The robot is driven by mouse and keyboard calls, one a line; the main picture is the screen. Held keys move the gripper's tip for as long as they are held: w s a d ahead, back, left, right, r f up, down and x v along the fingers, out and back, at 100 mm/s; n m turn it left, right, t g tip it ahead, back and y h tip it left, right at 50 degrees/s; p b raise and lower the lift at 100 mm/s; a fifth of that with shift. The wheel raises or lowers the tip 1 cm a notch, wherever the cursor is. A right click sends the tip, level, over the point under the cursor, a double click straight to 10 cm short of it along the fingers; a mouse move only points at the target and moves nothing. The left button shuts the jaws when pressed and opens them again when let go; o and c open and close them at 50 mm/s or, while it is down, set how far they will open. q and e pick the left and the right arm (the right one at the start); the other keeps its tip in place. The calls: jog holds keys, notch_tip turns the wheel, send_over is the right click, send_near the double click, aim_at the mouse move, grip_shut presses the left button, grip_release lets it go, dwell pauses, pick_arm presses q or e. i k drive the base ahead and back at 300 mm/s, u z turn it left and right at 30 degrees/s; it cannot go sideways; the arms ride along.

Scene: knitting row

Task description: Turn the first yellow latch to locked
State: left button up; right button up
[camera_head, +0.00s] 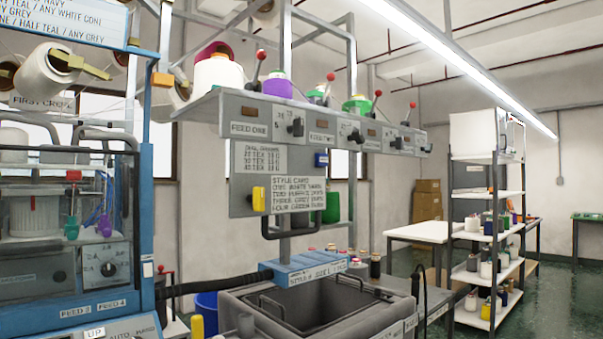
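A small upright yellow latch-like piece (259,200) sits at the left edge of the grey card panel below the feed shelf, beside the style card (302,194). A second upright yellow piece (197,326) shows at the bottom edge, left of the grey bin, partly cut off by the frame. I cannot tell which is the first latch, or whether either is locked. Neither of my grippers is in view.
The grey feed shelf (242,110) carries cones and red-knobbed levers. The blue knitting machine (146,190) stands at the left. A grey open bin (250,312) is below the panel, with a black hose at its left. Open floor and a rack (487,194) lie right.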

aim_at(258, 198)
jog(key=u, duration=1.9)
jog(key=i, duration=0.85)
jog(key=z, duration=1.7)
